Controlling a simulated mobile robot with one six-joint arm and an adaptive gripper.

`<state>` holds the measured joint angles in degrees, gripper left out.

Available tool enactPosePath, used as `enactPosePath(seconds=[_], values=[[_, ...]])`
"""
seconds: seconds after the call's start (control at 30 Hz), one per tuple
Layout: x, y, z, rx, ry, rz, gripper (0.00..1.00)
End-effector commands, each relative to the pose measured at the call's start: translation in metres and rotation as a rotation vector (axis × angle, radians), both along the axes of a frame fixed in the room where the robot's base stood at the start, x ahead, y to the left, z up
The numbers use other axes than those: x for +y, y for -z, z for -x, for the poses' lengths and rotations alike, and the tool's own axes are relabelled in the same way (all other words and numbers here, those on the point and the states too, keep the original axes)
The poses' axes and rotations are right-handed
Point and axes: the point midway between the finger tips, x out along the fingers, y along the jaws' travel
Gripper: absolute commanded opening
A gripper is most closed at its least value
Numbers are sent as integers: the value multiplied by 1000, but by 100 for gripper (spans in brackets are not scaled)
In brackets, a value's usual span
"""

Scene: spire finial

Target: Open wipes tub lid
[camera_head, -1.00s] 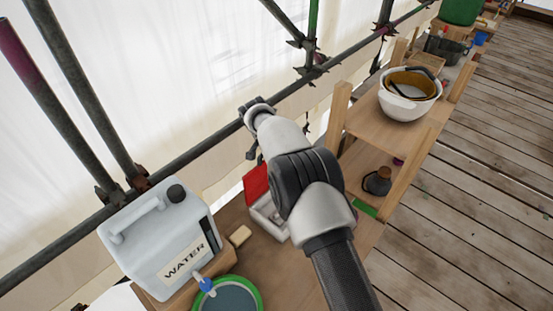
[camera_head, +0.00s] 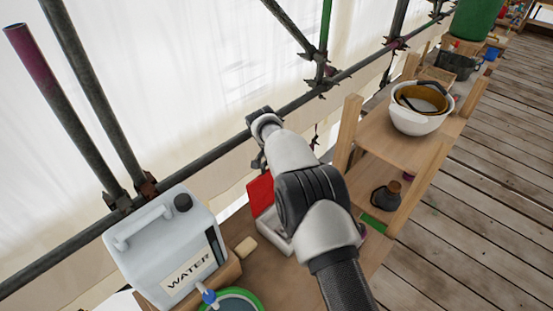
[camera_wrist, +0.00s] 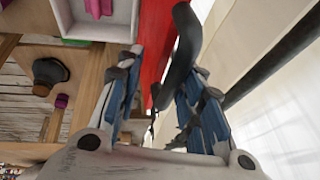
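The wipes tub is a white box with a red lid. In the head view the red lid (camera_head: 261,194) stands raised at the back of the white tub (camera_head: 277,238), which my arm partly covers. In the wrist view the tub (camera_wrist: 70,22) is at the top left with pink contents inside. The red lid (camera_wrist: 152,42) runs down beside it, beyond my fingers. I cannot tell if a finger touches the lid. In the head view my arm hides the fingers.
A white water container (camera_head: 165,245) stands left of the tub, with a yellowish block (camera_head: 246,247) between. A green-rimmed basin (camera_head: 240,300) is in front. A scaffold rail (camera_head: 200,165) runs behind.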

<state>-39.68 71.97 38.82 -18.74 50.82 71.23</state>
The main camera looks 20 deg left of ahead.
Motion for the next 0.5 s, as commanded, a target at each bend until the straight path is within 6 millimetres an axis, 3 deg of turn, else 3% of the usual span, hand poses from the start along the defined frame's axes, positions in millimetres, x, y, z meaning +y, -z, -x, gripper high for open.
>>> enactPosePath(seconds=[0.27, 0.5], values=[[0, -5, 1, -1, -1, 1, 35], [0, -43, 18, -3, -2, 0, 35]])
